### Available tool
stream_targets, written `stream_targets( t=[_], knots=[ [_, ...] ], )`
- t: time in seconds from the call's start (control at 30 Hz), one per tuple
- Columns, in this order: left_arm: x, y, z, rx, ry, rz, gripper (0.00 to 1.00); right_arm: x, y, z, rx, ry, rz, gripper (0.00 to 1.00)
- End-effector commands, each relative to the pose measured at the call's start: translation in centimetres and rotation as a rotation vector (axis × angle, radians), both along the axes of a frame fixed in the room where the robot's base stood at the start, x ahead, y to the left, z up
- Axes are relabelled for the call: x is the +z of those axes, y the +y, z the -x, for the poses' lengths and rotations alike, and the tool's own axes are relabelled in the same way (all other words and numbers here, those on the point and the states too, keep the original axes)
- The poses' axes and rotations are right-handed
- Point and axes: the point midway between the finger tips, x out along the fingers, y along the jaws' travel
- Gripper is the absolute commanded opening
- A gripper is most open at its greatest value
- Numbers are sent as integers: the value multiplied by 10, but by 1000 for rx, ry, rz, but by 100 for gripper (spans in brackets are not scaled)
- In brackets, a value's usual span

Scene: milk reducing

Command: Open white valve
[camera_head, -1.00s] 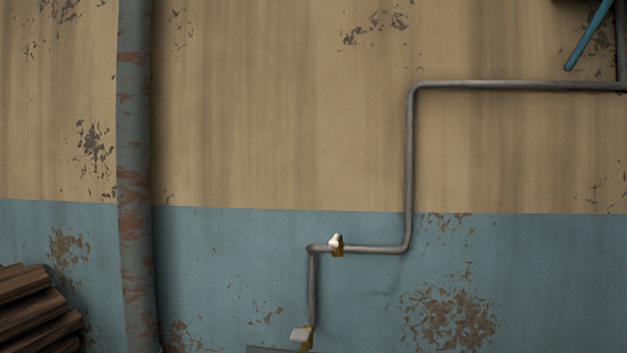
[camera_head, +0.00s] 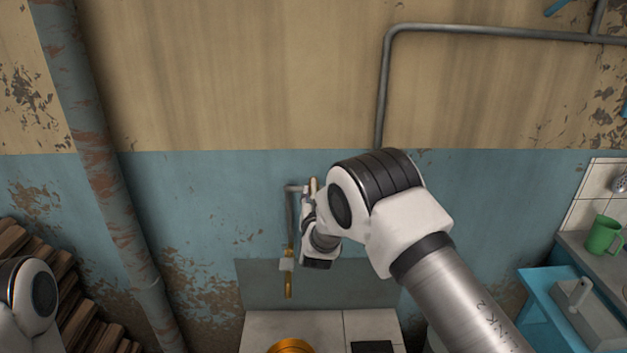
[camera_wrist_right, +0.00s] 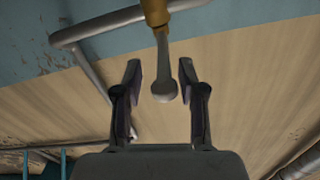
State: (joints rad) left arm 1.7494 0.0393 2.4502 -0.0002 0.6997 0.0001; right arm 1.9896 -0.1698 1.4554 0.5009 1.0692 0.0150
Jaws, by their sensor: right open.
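The white valve's handle (camera_wrist_right: 163,88) is a pale lever with a rounded end, on a brass body (camera_wrist_right: 155,12) on the grey pipe (camera_wrist_right: 95,27). In the right wrist view, my right gripper (camera_wrist_right: 160,70) is open, with one finger on each side of the lever. I see gaps on both sides. In the head view, my right gripper (camera_head: 308,192) is at the wall by the upper pipe bend, and my arm and hand hide most of that valve. A second pale valve handle (camera_head: 287,264) with brass fittings is lower on the pipe. My left gripper is out of view.
Below the pipe is a white tiled surface (camera_head: 300,325) with a round orange-brass object (camera_head: 290,346). A blue stand (camera_head: 540,290) and a green mug (camera_head: 603,236) are at right. A thick rusty pipe (camera_head: 110,190) and stacked wood (camera_head: 75,285) are at left.

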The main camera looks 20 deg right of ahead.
Motion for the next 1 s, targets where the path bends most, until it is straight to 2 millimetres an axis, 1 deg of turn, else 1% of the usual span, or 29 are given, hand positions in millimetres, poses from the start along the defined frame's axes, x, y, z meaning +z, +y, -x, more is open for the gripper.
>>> stream_targets(
  t=[0.03, 0.1, 0.2, 0.3, 0.47, 0.5, 0.57, 0.6, 0.63, 0.87, 1.0],
  knots=[
    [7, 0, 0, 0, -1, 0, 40, 3, -4, -10, -2, -1, -3, 40],
    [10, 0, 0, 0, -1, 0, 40, 2, -6, -21, -1, 0, -1, 40],
    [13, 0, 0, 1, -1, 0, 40, 1, -9, -31, -1, 1, -1, 40],
    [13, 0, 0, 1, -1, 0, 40, 0, -11, -35, -1, 1, 1, 40],
    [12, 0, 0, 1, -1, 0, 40, 0, -11, -35, -1, 1, 1, 40],
    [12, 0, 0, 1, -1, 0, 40, 0, -11, -35, 0, 2, 0, 37],
    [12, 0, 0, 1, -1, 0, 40, 0, -11, -35, 0, 2, 0, 16],
    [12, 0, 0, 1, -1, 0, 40, 0, -11, -35, 0, 2, 0, 1],
    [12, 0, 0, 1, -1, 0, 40, 0, -11, -35, 0, 2, 0, 0],
    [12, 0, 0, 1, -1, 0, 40, -1, -11, -35, 3, 3, 1, 0],
    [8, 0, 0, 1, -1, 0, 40, -2, -12, -34, 20, 3, 0, 0]
  ],
)
